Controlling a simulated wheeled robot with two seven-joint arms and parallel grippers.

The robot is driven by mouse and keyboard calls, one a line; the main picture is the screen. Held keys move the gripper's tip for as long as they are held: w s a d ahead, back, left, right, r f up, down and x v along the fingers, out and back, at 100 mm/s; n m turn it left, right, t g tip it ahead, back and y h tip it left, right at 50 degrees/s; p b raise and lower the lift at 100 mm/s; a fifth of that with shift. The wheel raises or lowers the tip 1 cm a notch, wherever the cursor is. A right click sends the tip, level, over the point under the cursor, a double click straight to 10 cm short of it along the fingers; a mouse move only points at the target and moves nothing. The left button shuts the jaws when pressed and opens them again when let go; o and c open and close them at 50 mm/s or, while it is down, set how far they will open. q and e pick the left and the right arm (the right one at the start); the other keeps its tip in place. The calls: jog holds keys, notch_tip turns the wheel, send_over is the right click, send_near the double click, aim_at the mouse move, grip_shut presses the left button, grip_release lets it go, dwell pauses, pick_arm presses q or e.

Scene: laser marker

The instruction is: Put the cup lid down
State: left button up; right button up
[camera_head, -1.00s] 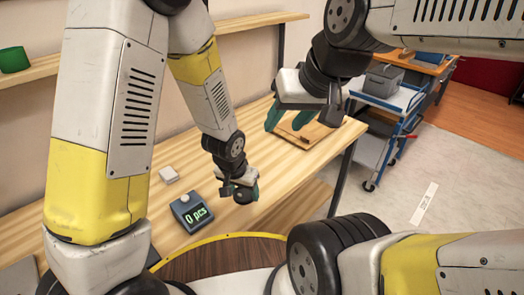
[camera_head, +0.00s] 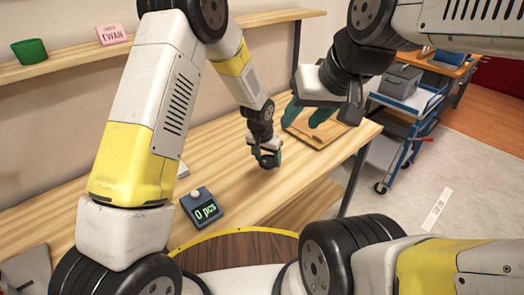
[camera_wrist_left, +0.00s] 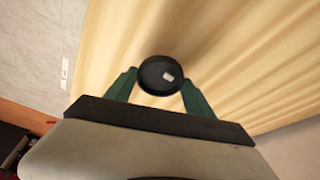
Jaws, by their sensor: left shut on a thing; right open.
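The cup lid (camera_wrist_left: 160,75) is a round black disc with a raised rim and a small pale spot. It is held between the green fingers of my left gripper (camera_wrist_left: 158,88) in the left wrist view. In the head view the dark lid (camera_head: 267,161) shows at the tip of my left gripper (camera_head: 268,156), over the wooden table (camera_head: 235,158). I cannot tell whether the lid touches the table. My right gripper (camera_head: 305,112) is open, with green fingers, near a wooden board on the table.
The wooden board (camera_head: 316,135) lies at the table's far right end. A blue cart (camera_head: 405,105) stands beyond the table.

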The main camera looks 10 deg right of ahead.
aim_at(267, 163)
pick_arm(q)
jog(key=shift+w+f, duration=0.1)
jog(key=shift+f, duration=1.65)
jog(key=shift+f, duration=0.15)
jog(key=o, duration=1.3)
